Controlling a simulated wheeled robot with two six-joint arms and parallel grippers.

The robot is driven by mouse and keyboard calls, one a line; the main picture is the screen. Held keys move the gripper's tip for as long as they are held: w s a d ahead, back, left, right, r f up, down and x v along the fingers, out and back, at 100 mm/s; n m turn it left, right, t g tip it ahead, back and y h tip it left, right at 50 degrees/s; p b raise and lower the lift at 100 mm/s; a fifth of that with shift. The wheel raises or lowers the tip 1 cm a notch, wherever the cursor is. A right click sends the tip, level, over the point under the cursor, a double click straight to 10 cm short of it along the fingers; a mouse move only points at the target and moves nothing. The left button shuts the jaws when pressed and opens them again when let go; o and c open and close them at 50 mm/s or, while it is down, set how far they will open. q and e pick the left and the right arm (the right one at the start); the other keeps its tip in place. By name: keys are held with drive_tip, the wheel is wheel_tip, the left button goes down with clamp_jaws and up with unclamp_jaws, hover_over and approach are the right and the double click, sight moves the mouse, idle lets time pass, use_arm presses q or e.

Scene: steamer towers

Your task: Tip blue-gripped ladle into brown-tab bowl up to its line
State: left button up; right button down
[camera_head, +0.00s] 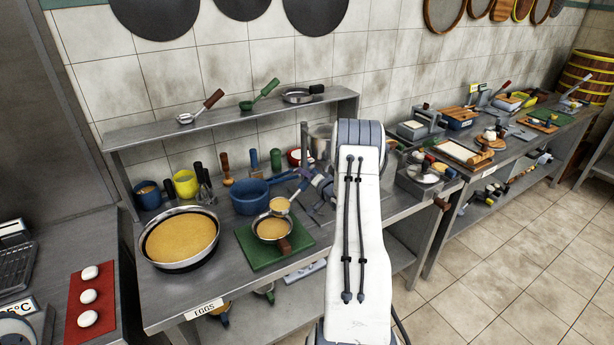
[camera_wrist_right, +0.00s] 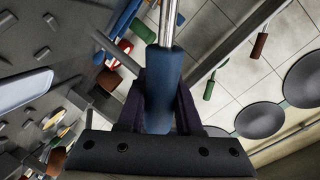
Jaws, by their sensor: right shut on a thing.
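My right gripper (camera_head: 318,184) is shut on the blue grip of the ladle; in the right wrist view the blue grip (camera_wrist_right: 162,85) sits between the two dark fingers, with its metal shaft running upward. The ladle's head (camera_head: 280,204) holds yellow-orange liquid and is over the far edge of the brown-tab bowl (camera_head: 257,227). No stream between them can be made out. The bowl has yellow liquid in it and its brown tab (camera_head: 284,246) points to the front. Its line cannot be made out. The bowl stands on a green board (camera_head: 258,256). My left gripper is not in view.
A wide pan (camera_head: 180,268) of yellow liquid stands left of the board. A blue saucepan (camera_head: 249,198) is just behind the bowl. Yellow and blue cups (camera_head: 186,184) and upright tools stand along the back, under a shelf (camera_head: 230,117) with small pans.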

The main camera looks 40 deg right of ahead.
drive_tip(key=a+r+n+t+h+b, duration=0.1)
drive_tip(key=a+r+n+h+b, duration=0.1)
drive_tip(key=a+r+n+b, duration=0.4)
drive_tip(key=shift+w+a+r+n+b, duration=0.25)
drive_tip(key=shift+w+a+n+b, duration=0.1)
drive_tip(key=shift+a+n, duration=0.3)
idle(0.5)
drive_tip(key=shift+d, duration=0.1)
idle(0.3)
drive_tip(key=a+n+b, duration=0.1)
drive_tip(key=a+b, duration=0.1)
drive_tip(key=b, duration=0.1)
drive_tip(key=shift+w+a+r+n+t+h, duration=0.1)
drive_tip(key=shift+w+r+n+t+h, duration=0.1)
drive_tip(key=shift+r+n+t+h, duration=0.15)
